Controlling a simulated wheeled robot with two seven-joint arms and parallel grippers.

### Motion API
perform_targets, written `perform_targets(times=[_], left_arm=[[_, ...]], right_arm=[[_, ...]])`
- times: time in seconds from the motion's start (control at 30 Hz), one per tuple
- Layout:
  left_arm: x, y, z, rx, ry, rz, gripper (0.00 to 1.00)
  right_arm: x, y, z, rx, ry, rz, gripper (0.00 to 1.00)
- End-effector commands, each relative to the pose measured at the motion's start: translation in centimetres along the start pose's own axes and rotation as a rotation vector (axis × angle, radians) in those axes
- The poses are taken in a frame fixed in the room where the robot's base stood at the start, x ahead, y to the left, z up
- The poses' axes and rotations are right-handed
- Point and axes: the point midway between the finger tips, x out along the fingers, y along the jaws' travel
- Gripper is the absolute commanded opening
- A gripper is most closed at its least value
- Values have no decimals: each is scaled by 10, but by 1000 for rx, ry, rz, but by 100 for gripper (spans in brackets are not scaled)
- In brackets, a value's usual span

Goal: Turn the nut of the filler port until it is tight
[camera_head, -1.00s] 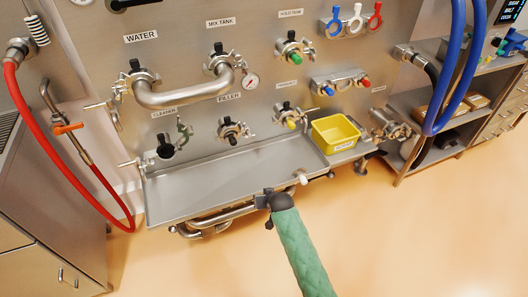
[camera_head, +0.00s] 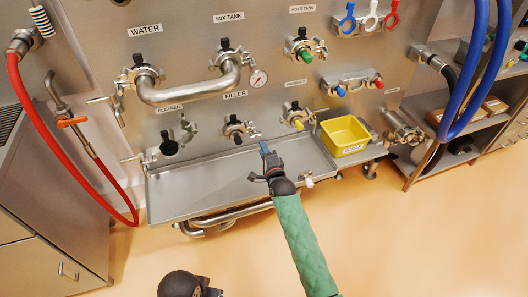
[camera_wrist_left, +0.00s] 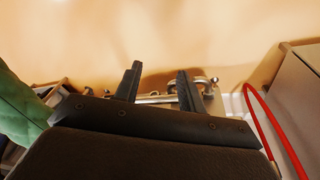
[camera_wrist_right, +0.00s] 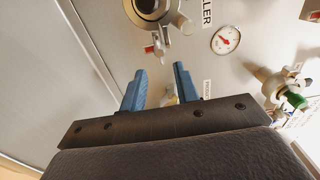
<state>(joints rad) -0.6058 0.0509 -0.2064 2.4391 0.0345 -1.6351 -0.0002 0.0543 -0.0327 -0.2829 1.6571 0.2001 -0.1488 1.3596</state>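The filler port (camera_head: 235,130) is on the steel panel below the FILLER label, with a metal clamp around a dark opening and a small red tip below. In the right wrist view the port (camera_wrist_right: 152,12) is cut off at the top edge. Its nut is too small to tell apart surely, and its tightness cannot be seen. My right gripper (camera_head: 264,148) is over the tray, below and right of the port, apart from it. Its blue fingers (camera_wrist_right: 158,82) are open with nothing held. My left gripper (camera_wrist_left: 158,85) is open and empty, away from the panel; its arm end shows low in the head view.
A steel tray (camera_head: 215,185) juts out under the ports. A yellow bin (camera_head: 345,135) stands at its right. The curved mix tank pipe (camera_head: 185,95) and a pressure gauge (camera_head: 259,78) are above. A red hose (camera_head: 70,160) hangs left, blue hoses (camera_head: 470,90) right.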

Motion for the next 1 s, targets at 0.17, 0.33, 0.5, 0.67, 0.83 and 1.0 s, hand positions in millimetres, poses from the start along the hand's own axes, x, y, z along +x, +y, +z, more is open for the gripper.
perform_targets(times=[0.17,0.33,0.5,0.67,0.83,1.0], left_arm=[[16,6,-2,8,24,16,40],[35,16,-7,21,65,42,40],[53,27,-12,31,105,68,40],[56,31,-14,33,118,77,40],[60,34,-15,36,127,84,40],[61,35,-15,37,131,87,40]], right_arm=[[15,3,0,-2,0,0,31],[34,3,0,-1,0,0,31],[54,3,0,-4,0,1,31],[71,1,1,-1,-1,1,31],[83,1,0,-3,0,2,31],[87,1,0,-3,0,2,31]])
